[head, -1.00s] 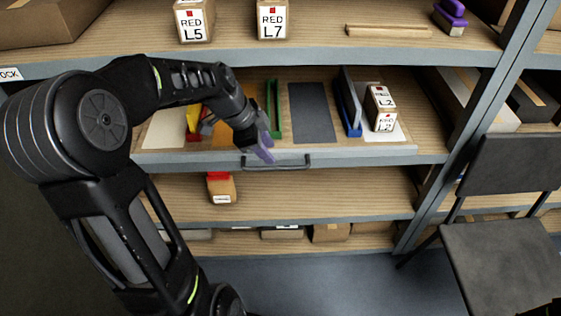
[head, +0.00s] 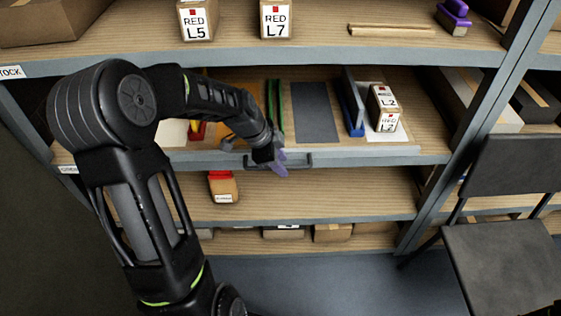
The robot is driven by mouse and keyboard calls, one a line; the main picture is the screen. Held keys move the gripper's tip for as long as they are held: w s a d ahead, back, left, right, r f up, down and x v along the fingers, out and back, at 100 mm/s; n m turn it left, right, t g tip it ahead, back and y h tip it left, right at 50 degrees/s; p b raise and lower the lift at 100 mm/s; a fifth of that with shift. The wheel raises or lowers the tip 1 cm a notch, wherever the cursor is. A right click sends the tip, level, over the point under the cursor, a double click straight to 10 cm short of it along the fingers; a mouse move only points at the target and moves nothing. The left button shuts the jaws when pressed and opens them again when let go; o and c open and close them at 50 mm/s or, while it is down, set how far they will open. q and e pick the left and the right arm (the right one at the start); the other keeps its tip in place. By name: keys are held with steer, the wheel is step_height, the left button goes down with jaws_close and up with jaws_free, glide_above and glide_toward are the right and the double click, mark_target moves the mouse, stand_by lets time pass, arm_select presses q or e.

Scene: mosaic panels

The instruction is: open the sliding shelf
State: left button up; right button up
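The sliding shelf (head: 400,150) is the middle level of the rack, with a dark bar handle (head: 300,162) on its front edge. It carries a dark grey panel (head: 315,112), a green divider (head: 279,105), a blue divider (head: 352,112) and a box marked L2 (head: 383,104). My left gripper (head: 282,166) is at the handle, overlapping its middle in the head view, with its purple fingertips pointing down. Whether the fingers touch the handle or close on it cannot be told. My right gripper is not in view.
The upper shelf holds boxes marked RED L5 (head: 199,20) and RED L7 (head: 276,18). A lower shelf holds a small box with a red top (head: 222,187). A dark chair (head: 505,210) stands at the right. The floor (head: 330,285) before the rack is partly clear.

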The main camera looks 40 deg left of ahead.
arm_select(q)
jaws_close()
stand_by(1.4)
